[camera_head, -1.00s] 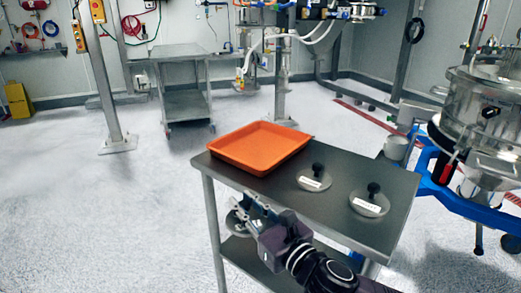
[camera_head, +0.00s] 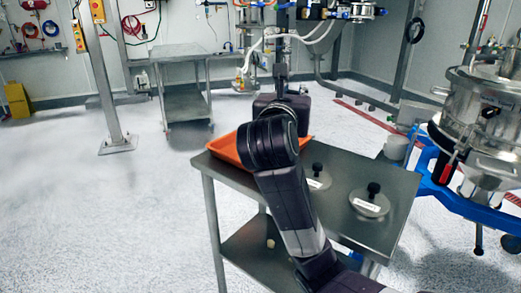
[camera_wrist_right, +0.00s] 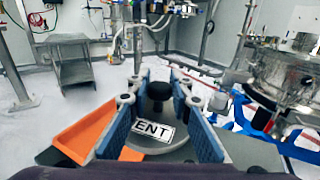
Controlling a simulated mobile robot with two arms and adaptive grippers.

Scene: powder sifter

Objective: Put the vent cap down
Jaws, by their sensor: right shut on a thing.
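My right gripper (camera_wrist_right: 160,108) is shut on the vent cap (camera_wrist_right: 157,146), a grey disc with a white label ending in "ENT" and a black knob. The blue finger pads stand on both sides of it in the wrist view. The cap is hidden there by my arm. The tray also shows below left of the fingers in the wrist view (camera_wrist_right: 88,135). My left gripper is not in view.
Two labelled discs with black knobs, one nearer the middle (camera_head: 318,183) and one at the right (camera_head: 370,208), sit on the steel table (camera_head: 340,222). A steel sifter (camera_head: 480,110) on a blue frame (camera_head: 455,195) stands to the right. An empty cart (camera_head: 185,103) stands behind.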

